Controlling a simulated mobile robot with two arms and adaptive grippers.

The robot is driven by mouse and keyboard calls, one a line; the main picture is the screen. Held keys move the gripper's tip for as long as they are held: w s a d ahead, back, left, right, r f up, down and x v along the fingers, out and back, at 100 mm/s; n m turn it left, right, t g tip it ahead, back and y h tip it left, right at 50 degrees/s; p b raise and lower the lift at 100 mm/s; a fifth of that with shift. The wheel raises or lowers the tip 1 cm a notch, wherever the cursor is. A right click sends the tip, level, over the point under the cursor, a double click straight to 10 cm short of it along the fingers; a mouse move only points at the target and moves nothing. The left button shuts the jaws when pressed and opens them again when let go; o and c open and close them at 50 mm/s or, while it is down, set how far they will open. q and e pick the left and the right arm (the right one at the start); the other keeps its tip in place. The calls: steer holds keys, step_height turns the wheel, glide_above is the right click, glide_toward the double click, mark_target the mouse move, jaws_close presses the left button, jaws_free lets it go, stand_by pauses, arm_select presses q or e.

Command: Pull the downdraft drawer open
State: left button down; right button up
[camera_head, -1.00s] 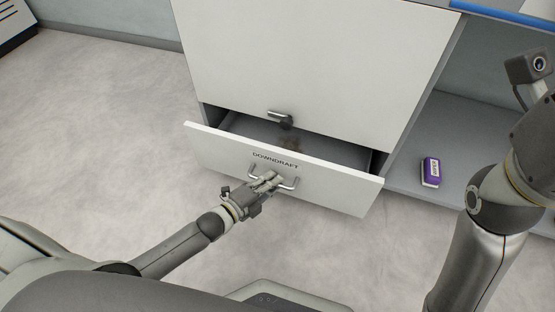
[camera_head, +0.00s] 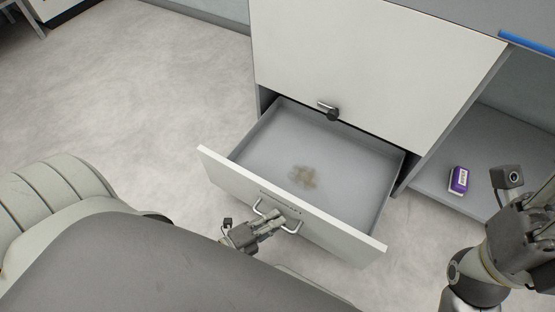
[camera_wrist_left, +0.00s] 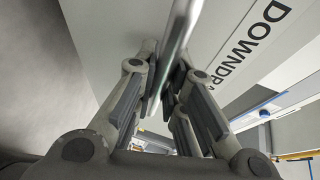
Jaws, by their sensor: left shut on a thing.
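The downdraft drawer (camera_head: 345,165) stands well out of the white cabinet, and its grey floor with a brownish dust patch (camera_head: 303,177) shows. My left gripper (camera_head: 278,220) is shut on the drawer's metal handle (camera_head: 292,229). In the left wrist view the handle bar (camera_wrist_left: 176,45) passes between the fingers of the left gripper (camera_wrist_left: 165,95). My right gripper (camera_head: 535,215) is at the right edge, apart from the drawer; its fingertips do not show clearly.
A purple and white box (camera_head: 458,180) sits on the grey shelf (camera_head: 500,150) to the right. The pale floor (camera_head: 150,100) left of the cabinet is clear.

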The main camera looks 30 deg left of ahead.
mark_target(287, 200)
arm_select(q)
steer(key=shift+s, duration=0.1)
steer(key=c, duration=1.8)
jaws_free()
steer(key=shift+o, duration=0.2)
steer(key=shift+r, duration=0.4)
steer(key=o, duration=1.2)
steer(key=r, duration=0.8)
steer(key=shift+w+a+r, duration=0.1)
steer(key=shift+w+r, duration=0.05)
steer(key=shift+w, duration=0.25)
steer(key=shift+o, duration=0.7)
steer(key=shift+s+a+r, duration=0.1)
steer(key=shift+r, duration=0.65)
steer(key=shift+s+r, duration=0.1)
steer(key=shift+s, duration=0.05)
steer(key=c, duration=0.4)
steer(key=shift+f, duration=0.3)
steer(key=c, duration=0.9)
